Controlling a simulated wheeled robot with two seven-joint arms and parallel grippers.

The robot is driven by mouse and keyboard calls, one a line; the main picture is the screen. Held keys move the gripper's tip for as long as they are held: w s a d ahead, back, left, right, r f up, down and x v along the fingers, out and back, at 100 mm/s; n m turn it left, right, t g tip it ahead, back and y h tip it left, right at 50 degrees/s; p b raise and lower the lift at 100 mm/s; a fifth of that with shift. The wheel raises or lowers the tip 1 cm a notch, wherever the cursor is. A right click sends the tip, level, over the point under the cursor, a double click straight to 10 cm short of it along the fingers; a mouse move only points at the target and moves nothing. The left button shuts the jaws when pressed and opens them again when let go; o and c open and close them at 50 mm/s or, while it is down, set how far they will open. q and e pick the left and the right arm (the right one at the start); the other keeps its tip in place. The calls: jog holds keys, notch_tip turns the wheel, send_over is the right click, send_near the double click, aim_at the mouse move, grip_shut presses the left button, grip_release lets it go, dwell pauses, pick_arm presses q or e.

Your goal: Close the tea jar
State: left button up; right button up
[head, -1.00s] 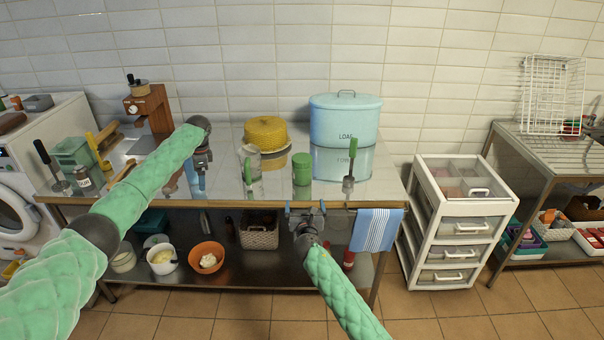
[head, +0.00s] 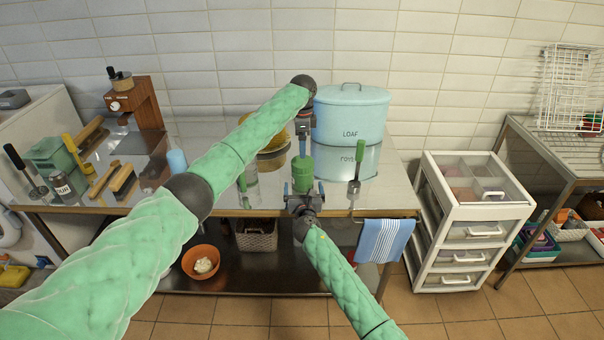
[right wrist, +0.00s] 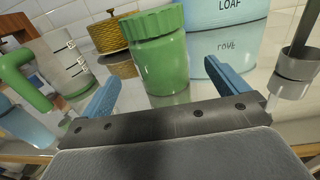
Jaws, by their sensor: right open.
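The tea jar (head: 302,174) is green and stands upright near the front edge of the metal table; the right wrist view shows it close up (right wrist: 162,62). A ridged green lid (right wrist: 150,22) sits on its top; I cannot tell whether it is fully closed. My right gripper (head: 304,188) is open in front of the jar. Its blue fingers point toward the jar, which shows between them in the right wrist view, not gripped. My left gripper (head: 303,147) reaches in directly above or behind the jar. Its finger opening is not clear.
A blue bread bin (head: 350,115) stands behind the jar. A green brush in a holder (head: 355,180) is to its right, and a measuring jug (right wrist: 60,60) to its left. A yellow woven cover (right wrist: 92,36) is behind. A striped towel (head: 383,240) hangs at the front.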

pick_arm(q)
jog(key=shift+s+r, duration=0.2)
jog(key=shift+r, duration=0.05)
pick_arm(e)
jog(key=shift+s+r, duration=0.15)
jog(key=shift+s, duration=0.05)
pick_arm(q)
jog(key=shift+w+f, duration=0.15)
pick_arm(e)
jog(key=shift+w, duration=0.5)
jog(key=shift+w+a, duration=0.15)
jog(key=shift+w, duration=3.35)
jog(key=shift+c, duration=0.5)
